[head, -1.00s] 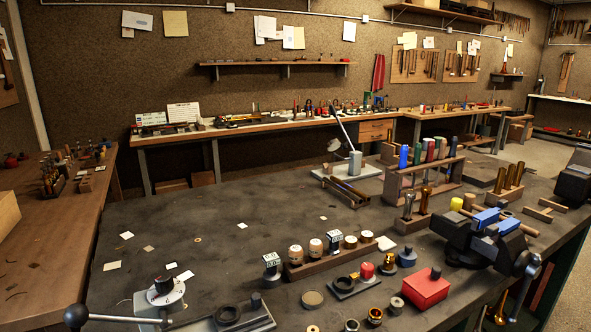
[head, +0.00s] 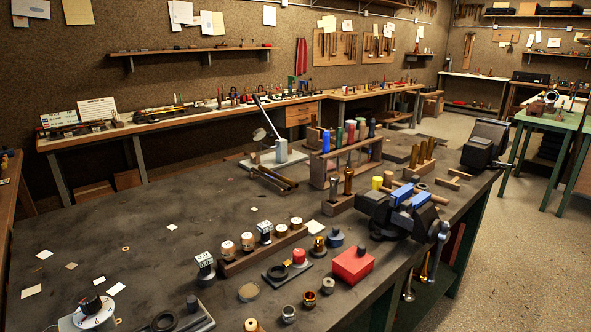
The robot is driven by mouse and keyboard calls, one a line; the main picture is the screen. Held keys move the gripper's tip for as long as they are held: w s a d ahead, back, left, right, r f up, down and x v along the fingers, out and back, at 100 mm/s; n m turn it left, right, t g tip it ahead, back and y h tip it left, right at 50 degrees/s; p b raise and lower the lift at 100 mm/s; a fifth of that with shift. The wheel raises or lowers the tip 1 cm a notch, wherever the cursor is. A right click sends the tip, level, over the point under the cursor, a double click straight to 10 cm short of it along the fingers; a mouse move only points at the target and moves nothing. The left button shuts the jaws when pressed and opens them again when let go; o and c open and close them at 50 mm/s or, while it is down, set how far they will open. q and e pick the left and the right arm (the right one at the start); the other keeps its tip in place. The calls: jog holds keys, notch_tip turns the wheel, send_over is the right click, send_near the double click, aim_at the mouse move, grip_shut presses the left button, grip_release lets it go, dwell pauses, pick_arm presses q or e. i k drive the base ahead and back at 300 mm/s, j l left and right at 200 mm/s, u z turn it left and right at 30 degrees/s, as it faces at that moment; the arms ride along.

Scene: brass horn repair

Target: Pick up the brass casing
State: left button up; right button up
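No part in view can be surely singled out as the brass casing. Brass-coloured candidates are on the dark workbench (head: 150,225). One is a short brass piece (head: 318,249) behind the red box. Another is a small brass ring-like piece (head: 310,299) near the front edge. Taller brass cylinders (head: 420,160) stand upright in a wooden block at the right, and one brass cylinder (head: 348,181) stands in a nearer block. Neither of my grippers is in view.
A blue-jawed vise (head: 405,208) sits at the bench's right edge. Floor is open toward a green table (head: 548,120).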

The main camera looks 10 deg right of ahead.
aim_at(348, 181)
jog(key=i+l+u, duration=0.1)
jog(key=u, duration=0.25)
jog(key=l+u, duration=0.55)
jog(key=u, duration=0.2)
jog(key=l+u, duration=0.2)
jog(key=l, duration=0.6)
jog(key=l+u, duration=0.2)
jog(key=l, duration=0.6)
jog(key=k+l+u, duration=0.15)
jog(key=l, duration=0.6)
